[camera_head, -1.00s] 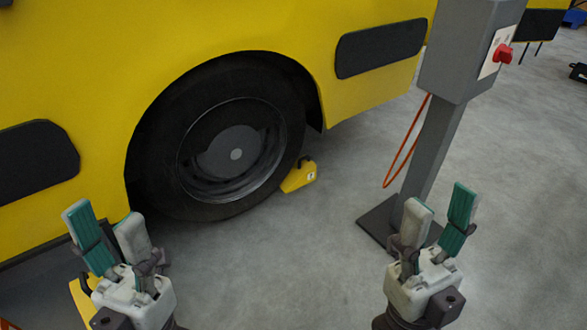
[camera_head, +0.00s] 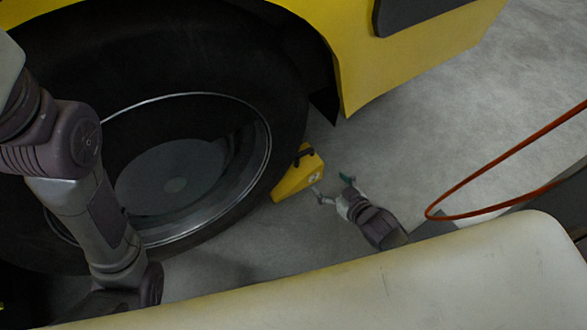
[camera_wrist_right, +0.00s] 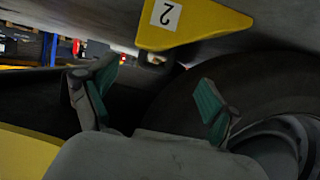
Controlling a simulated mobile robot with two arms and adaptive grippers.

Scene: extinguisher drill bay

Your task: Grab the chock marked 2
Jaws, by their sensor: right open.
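The yellow chock (camera_head: 298,174) sits on the floor against the right side of the black tyre (camera_head: 290,95). It has a dark handle on top and a white label. In the right wrist view the chock (camera_wrist_right: 205,22) is at the top, and its label reads 2. My right gripper (camera_head: 333,188) is open and empty, just right of the chock in the head view. In the right wrist view its two fingers (camera_wrist_right: 155,88) are spread apart below the chock, not visibly touching it. My left arm crosses the left of the head view; its gripper is not visible.
The yellow vehicle body (camera_head: 360,60) overhangs above the tyre. An orange cable (camera_head: 480,165) loops at the right. Grey floor (camera_head: 430,120) is clear beyond the right gripper. My own pale body fills the bottom edge.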

